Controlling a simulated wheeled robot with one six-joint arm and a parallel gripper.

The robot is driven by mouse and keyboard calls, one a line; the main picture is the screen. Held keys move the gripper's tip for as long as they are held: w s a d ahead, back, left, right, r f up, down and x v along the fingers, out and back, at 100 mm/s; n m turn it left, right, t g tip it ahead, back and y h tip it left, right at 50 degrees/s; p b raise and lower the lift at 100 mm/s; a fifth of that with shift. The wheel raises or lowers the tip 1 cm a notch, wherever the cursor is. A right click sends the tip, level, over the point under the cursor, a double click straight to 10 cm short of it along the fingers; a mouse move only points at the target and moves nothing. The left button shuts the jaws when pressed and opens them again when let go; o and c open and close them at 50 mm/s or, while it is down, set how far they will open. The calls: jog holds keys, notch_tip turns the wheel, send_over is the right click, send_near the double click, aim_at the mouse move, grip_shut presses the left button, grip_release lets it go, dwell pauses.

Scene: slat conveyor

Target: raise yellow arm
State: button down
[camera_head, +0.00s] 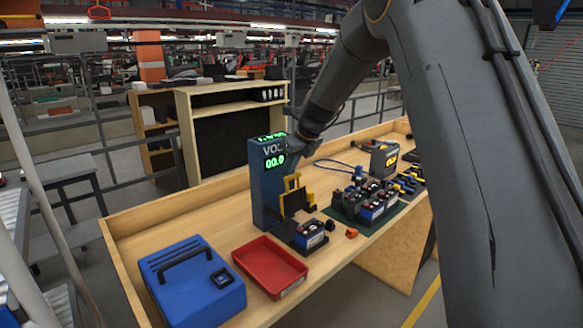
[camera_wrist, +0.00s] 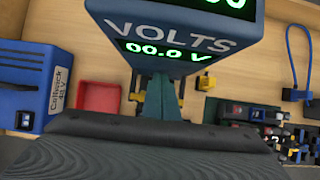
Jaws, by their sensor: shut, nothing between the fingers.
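The yellow arm (camera_head: 293,184) stands upright on the black base of a tester, in front of a blue column with a green-lit VOLTS display (camera_head: 275,161). In the wrist view, only small yellow parts (camera_wrist: 136,87) show on either side of my fingers; the rest is hidden. My gripper (camera_wrist: 161,92) is shut and empty, apart from the yellow arm. In the head view, the end of my arm is above the yellow arm, close to the display. The display reads 00.0 V in the wrist view (camera_wrist: 165,50).
A battery block (camera_head: 309,235) sits at the tester's front. A red tray (camera_head: 270,266) and blue case (camera_head: 192,283) lie to the left. Several battery blocks stand on a dark mat (camera_head: 380,222) to the right. A raised wooden rim (camera_head: 175,207) edges the bench.

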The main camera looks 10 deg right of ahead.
jog(key=shift+s+d+r, duration=0.45)
jog(key=shift+d+r, duration=0.15)
jog(key=shift+d, duration=0.1)
jog(key=shift+s+r, duration=0.1)
jog(key=shift+s, duration=0.1)
jog(key=shift+w, duration=0.2)
jog(key=shift+s+d, duration=0.15)
jog(key=s, duration=0.1)
jog(key=s+d+r, duration=0.1)
jog(key=s+r, duration=0.1)
jog(key=shift+d, duration=0.35)
jog(key=w+a+r+b, duration=0.2)
jog(key=w+r+b, duration=0.1)
jog(key=r, duration=0.4)
jog(key=shift+w+a+r, duration=0.3)
jog(key=shift+w+a, duration=0.1)
jog(key=shift+w, duration=0.05)
